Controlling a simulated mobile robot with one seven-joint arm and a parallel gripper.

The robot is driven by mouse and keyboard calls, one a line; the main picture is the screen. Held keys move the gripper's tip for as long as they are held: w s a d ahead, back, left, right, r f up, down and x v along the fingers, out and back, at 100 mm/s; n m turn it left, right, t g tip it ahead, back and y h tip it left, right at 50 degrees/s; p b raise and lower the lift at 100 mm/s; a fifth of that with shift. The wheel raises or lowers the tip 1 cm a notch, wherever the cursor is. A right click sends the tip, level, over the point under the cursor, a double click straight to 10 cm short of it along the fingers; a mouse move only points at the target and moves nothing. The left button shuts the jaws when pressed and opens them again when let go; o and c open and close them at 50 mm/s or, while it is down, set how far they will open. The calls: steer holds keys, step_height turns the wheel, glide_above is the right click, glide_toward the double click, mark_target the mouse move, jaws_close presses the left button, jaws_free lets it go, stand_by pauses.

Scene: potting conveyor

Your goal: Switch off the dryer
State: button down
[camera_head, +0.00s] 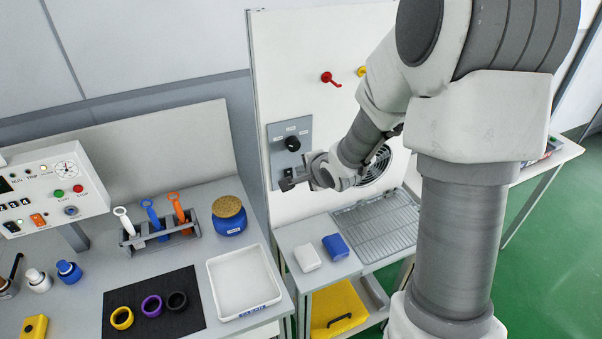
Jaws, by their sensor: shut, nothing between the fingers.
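The dryer's grey control plate (275,140) is fixed to a white upright panel. It carries a black round knob (292,143) with small labels around it; its setting is too small to read. A round fan grille (377,167) sits in the same panel to the right, partly hidden by my arm. My gripper (288,184) is shut and empty. It is at the lower part of the control plate, below the knob, and hides some of the plate there. I cannot tell whether it touches the plate.
Red (330,79) and yellow (361,71) hooks are on the panel above. A wire rack (377,228), a white block (307,257) and a blue block (336,246) lie on the shelf below. A tool holder (160,237), blue jar (229,216) and white tray (243,282) stand left.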

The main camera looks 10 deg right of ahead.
steer(key=s+r+p, duration=0.2)
steer(key=s+r, duration=0.2)
steer(key=r, duration=0.2)
steer(key=shift+s+d+p, duration=0.2)
steer(key=shift+d+p, duration=0.1)
steer(key=shift+d, duration=0.05)
